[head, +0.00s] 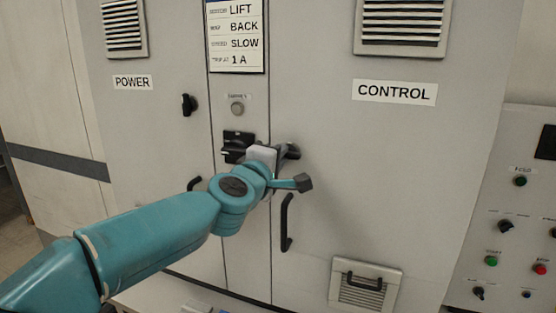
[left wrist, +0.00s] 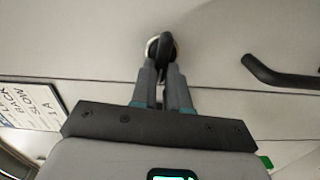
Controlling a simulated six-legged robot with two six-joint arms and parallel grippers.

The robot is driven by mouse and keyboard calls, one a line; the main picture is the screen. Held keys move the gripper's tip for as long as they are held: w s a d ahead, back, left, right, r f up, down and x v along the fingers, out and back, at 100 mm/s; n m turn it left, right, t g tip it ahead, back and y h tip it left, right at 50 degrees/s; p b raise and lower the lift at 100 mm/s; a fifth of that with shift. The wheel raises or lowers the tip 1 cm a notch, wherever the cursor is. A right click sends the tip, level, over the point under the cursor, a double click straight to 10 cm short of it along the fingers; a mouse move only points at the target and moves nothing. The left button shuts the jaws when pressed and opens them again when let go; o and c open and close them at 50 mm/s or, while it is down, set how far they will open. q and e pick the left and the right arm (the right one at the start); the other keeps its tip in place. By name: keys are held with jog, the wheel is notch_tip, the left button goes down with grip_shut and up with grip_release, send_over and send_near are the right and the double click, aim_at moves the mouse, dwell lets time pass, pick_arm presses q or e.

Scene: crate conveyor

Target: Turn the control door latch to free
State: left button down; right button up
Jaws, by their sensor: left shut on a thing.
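The control door (head: 400,170) is the grey panel on the right of the cabinet in the head view, labelled CONTROL. Its black latch (head: 292,151) shows just right of my left gripper (head: 284,153), partly hidden by the wrist. In the left wrist view the latch (left wrist: 167,47) is a black knob on a round pale-rimmed base. The left gripper's fingers (left wrist: 164,78) are closed on it from both sides. The latch's exact turn angle is hard to tell. My right gripper is in neither view.
A black door handle (head: 287,222) sits below the latch, and it also shows in the left wrist view (left wrist: 280,72). A black rotary switch (head: 237,146) is left of my wrist. The POWER door (head: 150,130) has its own latch (head: 188,105). A button panel (head: 510,210) stands at right.

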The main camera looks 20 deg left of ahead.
pick_arm(q)
jog(key=shift+f+n, duration=0.1)
jog(key=shift+n, duration=0.5)
jog(key=c, duration=1.1)
grip_release()
jog(key=s, duration=1.6)
jog(key=shift+s+a, duration=0.15)
jog(key=shift+a, duration=0.05)
jog(key=shift+a, duration=0.1)
